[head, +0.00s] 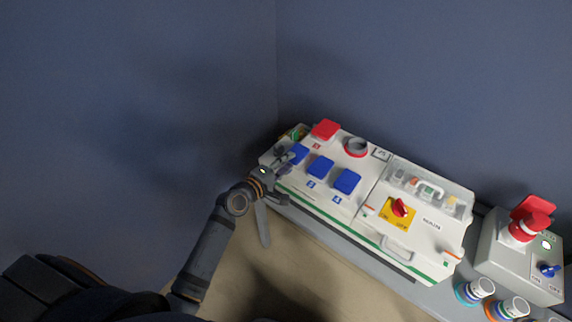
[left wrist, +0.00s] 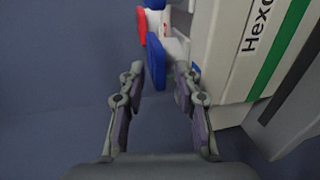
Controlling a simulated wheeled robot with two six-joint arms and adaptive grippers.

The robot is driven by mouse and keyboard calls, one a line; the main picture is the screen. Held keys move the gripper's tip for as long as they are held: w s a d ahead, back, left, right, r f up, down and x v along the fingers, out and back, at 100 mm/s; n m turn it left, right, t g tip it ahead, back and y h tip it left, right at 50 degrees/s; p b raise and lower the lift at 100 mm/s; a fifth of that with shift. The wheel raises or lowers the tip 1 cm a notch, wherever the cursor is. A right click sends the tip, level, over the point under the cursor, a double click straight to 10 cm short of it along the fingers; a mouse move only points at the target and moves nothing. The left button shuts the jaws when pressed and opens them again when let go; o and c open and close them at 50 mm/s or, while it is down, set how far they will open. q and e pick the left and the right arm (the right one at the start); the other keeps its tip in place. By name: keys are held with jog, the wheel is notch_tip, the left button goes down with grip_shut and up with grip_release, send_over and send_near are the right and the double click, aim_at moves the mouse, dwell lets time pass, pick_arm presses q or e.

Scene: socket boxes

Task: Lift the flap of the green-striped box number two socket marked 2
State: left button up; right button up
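The green-striped box (head: 335,214) stands on a grey bench, with several blue flaps and a red flap (head: 326,129) on its top. My left gripper (head: 284,164) is at the box's left end, beside the leftmost blue flap (head: 299,153). In the left wrist view the left gripper (left wrist: 160,73) is open, its two fingers apart. A blue flap (left wrist: 155,62) shows edge-on ahead of and between the fingertips; contact cannot be told. The small socket numbers are hard to read, so I cannot confirm which flap is marked 2. My right gripper is out of view.
Beside the leftmost flap are two more blue flaps (head: 320,167) (head: 347,181) and an open round socket (head: 356,147). A red rotary switch (head: 400,208) is further right. A grey box with a red flap (head: 533,212) and loose plugs (head: 480,288) stand at the right.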

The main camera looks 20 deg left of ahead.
pick_arm(q)
grip_shut()
dwell(0.3)
